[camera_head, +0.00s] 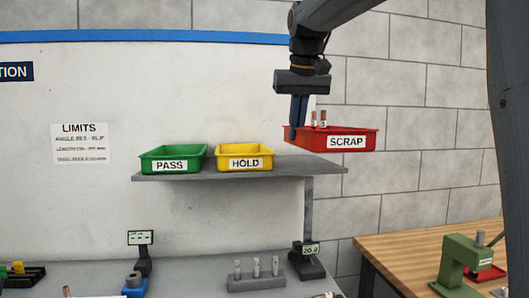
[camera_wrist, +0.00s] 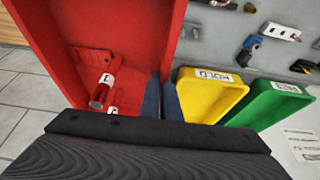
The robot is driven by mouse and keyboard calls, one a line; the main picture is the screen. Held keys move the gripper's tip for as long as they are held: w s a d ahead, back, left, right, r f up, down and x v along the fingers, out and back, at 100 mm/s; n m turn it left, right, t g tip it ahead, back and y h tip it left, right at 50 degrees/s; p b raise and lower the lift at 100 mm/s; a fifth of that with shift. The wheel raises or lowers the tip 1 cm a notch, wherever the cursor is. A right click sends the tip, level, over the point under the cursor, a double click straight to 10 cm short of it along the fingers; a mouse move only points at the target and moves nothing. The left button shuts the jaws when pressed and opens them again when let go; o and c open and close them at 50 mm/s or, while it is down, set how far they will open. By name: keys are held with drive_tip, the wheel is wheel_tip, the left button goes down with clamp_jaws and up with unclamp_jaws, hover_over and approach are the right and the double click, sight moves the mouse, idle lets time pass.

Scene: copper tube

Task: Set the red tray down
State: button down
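The red tray (camera_head: 366,141), labelled SCRAP, is at the right end of the grey shelf (camera_head: 222,172) and reaches past that end. It looks level and raised above the shelf; a gap shows beneath it. Two labelled copper tubes (camera_head: 323,117) stick up inside it; in the wrist view, a tube (camera_wrist: 100,95) lies in the red tray (camera_wrist: 135,30). My gripper (camera_head: 296,132) points down at the tray's left wall. Its fingers (camera_wrist: 161,98) are closed on that wall in the wrist view. The fingertips are partly hidden.
A yellow HOLD tray (camera_head: 245,154) and a green PASS tray (camera_head: 172,154) stand on the shelf left of the red tray. Below are a bench with a grey tube rack (camera_head: 256,283) and gauges (camera_head: 308,262). A wooden table (camera_head: 415,255) with a green press (camera_head: 462,262) is at right.

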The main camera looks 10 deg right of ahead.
drive_tip(key=w+p, duration=0.8)
drive_tip(key=w, duration=0.9)
drive_tip(key=shift+f+p, duration=1.45)
drive_tip(key=shift+f, duration=1.65)
drive_tip(key=shift+w+f+p, duration=0.25)
drive_tip(key=shift+p, duration=0.2)
drive_tip(key=shift+f, duration=0.15)
drive_tip(key=shift+f, duration=0.15)
drive_tip(key=c, duration=2)
unclamp_jaws()
